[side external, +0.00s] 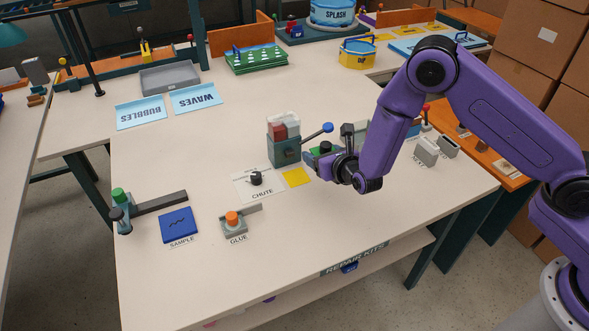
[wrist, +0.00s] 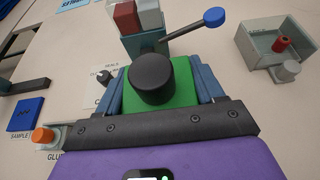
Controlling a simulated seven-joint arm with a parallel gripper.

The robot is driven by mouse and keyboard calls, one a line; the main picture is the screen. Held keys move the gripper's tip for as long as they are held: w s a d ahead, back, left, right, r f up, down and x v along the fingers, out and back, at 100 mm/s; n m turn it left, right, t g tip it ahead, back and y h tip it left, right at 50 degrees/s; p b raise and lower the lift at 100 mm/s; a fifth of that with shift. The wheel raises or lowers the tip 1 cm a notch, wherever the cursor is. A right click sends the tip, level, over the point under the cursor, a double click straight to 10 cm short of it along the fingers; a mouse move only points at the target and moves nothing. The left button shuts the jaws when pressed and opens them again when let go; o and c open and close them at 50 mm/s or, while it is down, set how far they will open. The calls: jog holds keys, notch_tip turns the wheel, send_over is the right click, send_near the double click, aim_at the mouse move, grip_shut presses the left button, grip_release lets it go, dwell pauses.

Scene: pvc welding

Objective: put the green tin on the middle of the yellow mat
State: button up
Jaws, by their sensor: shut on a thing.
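The green tin (wrist: 185,93), with a dark round knob on top, sits between the fingers of my gripper (wrist: 158,90) in the wrist view. My gripper is shut on it. In the side view my gripper (side external: 332,158) hides most of the tin, and only a bit of green (side external: 325,148) shows. The yellow mat (side external: 296,177) lies bare on the table, just left of and nearer the camera than my gripper. The mat cannot be seen in the wrist view. How high the tin is above the table is hard to tell.
A teal stand (side external: 284,151) with red and white blocks and a blue-knobbed lever (side external: 327,128) is behind the mat. A grey box (wrist: 275,52) is at right.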

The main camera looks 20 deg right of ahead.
send_near(291, 156)
notch_tip(291, 156, up, 2)
jog(key=w+d, duration=0.1)
jog(key=w, duration=0.2)
jog(key=w+f, duration=0.2)
jog(key=f, duration=0.1)
jog(key=w+a+f, duration=0.1)
jog(key=w+f, duration=0.1)
jog(key=shift+w+f, duration=0.15)
jog(key=shift+f, duration=1.45)
jog(key=shift+f, duration=0.2)
jog(key=o, duration=1)
jog(key=shift+o, duration=0.2)
jog(key=shift+r, duration=0.1)
jog(key=shift+r, duration=0.15)
jog(key=v, duration=1.2)
